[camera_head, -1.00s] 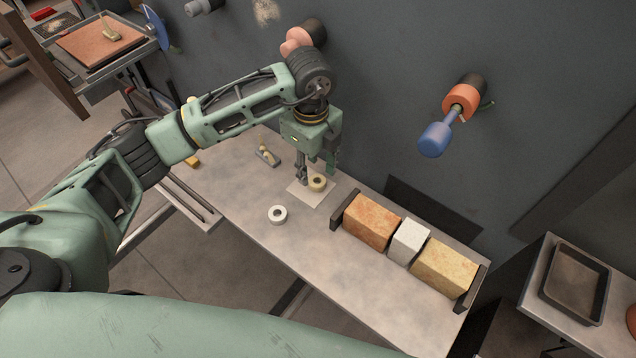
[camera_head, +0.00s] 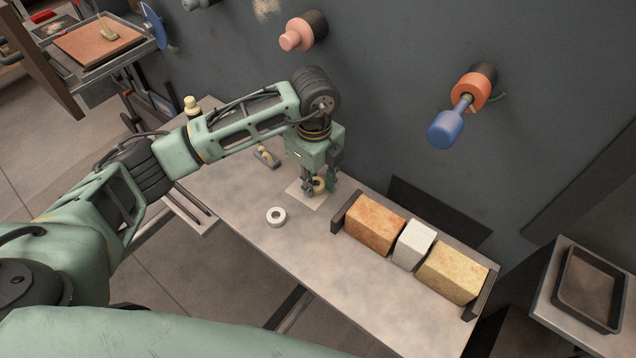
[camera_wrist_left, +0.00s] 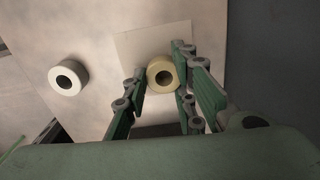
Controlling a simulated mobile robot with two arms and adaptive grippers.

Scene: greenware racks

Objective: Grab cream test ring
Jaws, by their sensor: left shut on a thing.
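The cream test ring (camera_head: 319,184) is at my left gripper (camera_head: 320,187), over the pale square sheet on the table. In the left wrist view the cream ring (camera_wrist_left: 162,74) sits between the two fingers of my left gripper (camera_wrist_left: 166,80), with its dark hole facing the camera. The left gripper is shut on it. Whether the ring touches the sheet (camera_head: 302,199) is hard to tell. A white ring (camera_head: 276,217) lies on the bare table to the left; it also shows in the left wrist view (camera_wrist_left: 68,77). My right gripper is not in view.
The grey table (camera_head: 240,207) holds an orange block (camera_head: 374,224), a white block (camera_head: 413,245) and a yellow block (camera_head: 452,272) between dark ends at right. A small tool (camera_head: 266,157) lies behind. Pegs with a blue piece (camera_head: 446,129) and a pink piece (camera_head: 297,35) jut from the wall.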

